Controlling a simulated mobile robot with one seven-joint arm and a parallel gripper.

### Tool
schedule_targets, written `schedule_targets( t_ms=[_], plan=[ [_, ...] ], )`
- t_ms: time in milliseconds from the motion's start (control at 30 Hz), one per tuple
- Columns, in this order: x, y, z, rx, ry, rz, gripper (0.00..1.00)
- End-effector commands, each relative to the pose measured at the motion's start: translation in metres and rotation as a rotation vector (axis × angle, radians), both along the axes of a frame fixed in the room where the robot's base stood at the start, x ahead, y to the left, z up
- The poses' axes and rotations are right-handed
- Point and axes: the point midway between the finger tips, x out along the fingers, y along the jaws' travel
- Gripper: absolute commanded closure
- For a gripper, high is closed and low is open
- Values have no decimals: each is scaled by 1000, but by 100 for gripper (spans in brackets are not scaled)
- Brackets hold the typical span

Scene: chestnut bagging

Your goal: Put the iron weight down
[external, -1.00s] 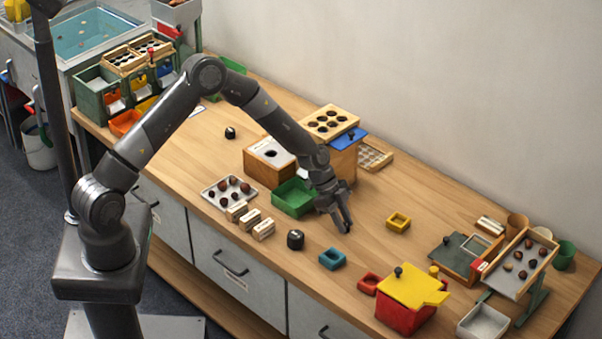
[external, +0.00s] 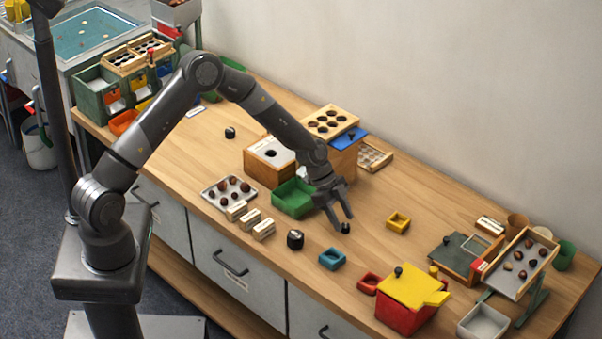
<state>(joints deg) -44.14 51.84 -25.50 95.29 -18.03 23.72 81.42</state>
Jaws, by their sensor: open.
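My gripper (external: 343,223) is above the middle of the wooden bench, pointing down with its fingers apart. A smaller black piece (external: 230,132) stands farther back on the left.
A green tray (external: 279,201) is just left of the gripper. A blue-teal tray (external: 333,268) lies in front and a yellow tray (external: 407,217) to the right. A red box with yellow lid (external: 436,288) stands front right. Bare bench (external: 385,245) lies between.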

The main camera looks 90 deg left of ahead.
Motion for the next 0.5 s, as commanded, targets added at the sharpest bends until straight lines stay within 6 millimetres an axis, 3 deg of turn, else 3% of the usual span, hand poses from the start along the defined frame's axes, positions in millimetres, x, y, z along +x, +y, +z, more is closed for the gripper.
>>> schedule_targets(
  t_ms=[300, 500],
  plan=[
    [-28, 20, 60, 2, -2, 1, 54],
    [-39, 29, 85, 2, -2, 1, 54]
  ],
)
